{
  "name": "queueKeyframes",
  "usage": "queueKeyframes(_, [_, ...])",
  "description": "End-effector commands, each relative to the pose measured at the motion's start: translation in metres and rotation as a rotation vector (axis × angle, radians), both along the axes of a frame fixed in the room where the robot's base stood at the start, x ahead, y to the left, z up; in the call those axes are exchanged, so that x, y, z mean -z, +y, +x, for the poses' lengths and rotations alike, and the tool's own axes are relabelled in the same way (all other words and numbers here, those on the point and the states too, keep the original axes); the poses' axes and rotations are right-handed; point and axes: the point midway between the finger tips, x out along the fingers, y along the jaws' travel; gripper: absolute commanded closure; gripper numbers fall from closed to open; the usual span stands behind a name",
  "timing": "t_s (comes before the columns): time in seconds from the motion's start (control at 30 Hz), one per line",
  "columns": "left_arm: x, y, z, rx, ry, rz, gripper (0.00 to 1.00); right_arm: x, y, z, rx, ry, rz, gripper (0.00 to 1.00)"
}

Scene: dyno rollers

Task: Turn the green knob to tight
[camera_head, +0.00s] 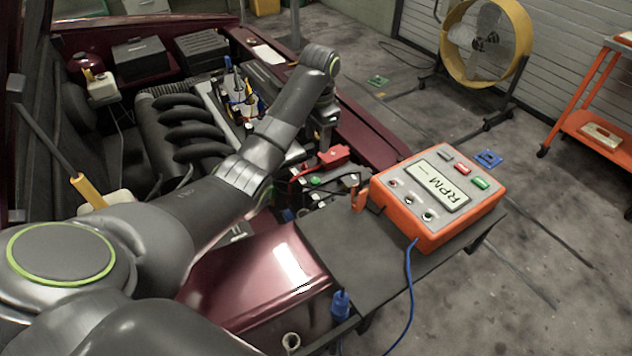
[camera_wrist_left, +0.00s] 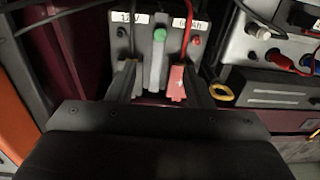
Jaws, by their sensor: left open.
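A small green knob (camera_wrist_left: 159,34) tops a grey upright piece on the battery (camera_wrist_left: 118,42), between the "12V" label and a second, partly hidden label. In the head view a small green spot (camera_head: 316,180) shows beside the red clamp (camera_head: 333,157). My left gripper (camera_head: 325,138) points down above the battery area. In the left wrist view its fingers (camera_wrist_left: 160,74) are open, with the knob beyond their tips. The red clamp (camera_wrist_left: 177,84) shows beside the right finger; I cannot tell whether they touch. My right gripper is not in view.
An orange RPM box (camera_head: 432,205) stands on a dark shelf (camera_head: 345,255) at right, with a blue cable hanging down. The engine (camera_head: 185,130) and its hoses lie left of my arm. A yellow fan (camera_head: 487,42) and orange cart (camera_head: 600,120) stand farther back.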

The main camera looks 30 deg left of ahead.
Motion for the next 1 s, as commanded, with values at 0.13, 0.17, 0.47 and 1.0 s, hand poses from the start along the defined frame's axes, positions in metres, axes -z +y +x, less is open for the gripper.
queueKeyframes(0.13, [0.037,0.001,0.000,0.000,0.004,-0.001,0.54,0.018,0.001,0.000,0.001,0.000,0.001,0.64])
queueKeyframes(0.17, [0.041,0.001,0.000,0.000,0.003,-0.001,0.54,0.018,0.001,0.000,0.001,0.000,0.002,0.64])
queueKeyframes(0.47, [0.104,0.003,0.001,0.000,0.005,-0.001,0.54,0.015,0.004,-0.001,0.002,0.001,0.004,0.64])
queueKeyframes(1.0, [0.148,0.005,0.002,0.001,0.000,0.000,0.54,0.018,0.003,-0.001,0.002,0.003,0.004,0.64])
